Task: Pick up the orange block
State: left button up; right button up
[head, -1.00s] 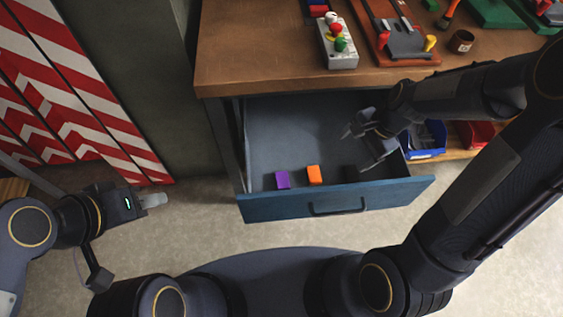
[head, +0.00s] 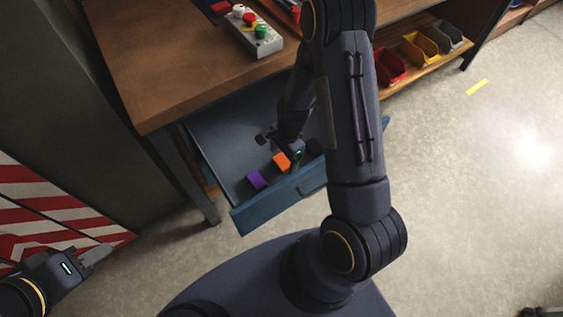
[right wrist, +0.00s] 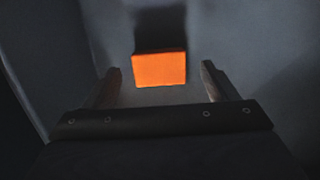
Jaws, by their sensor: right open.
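The orange block (head: 282,161) lies in the open blue drawer (head: 263,214), near its front panel. A purple block (head: 257,180) lies to its left. My right gripper (head: 282,143) is inside the drawer, right at the orange block. In the right wrist view the orange block (right wrist: 160,69) sits between the tips of my open right gripper (right wrist: 161,73), with a gap on each side. My left gripper (head: 97,256) is out at the lower left, away from the drawer; its fingers are seen side-on, so its opening is unclear.
A wooden table (head: 160,85) stands above the drawer, with a grey button box (head: 258,42) on it. Red (head: 390,68) and yellow (head: 418,50) bins sit on a shelf to the right. Red-and-white striped panels (head: 50,218) stand at the left. The floor at the right is mostly clear.

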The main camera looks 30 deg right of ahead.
jog(key=shift+a+f, duration=0.1)
jog(key=shift+f, duration=0.6)
jog(key=c, duration=1.1)
jog(key=shift+r, duration=0.1)
jog(key=shift+c, duration=0.2)
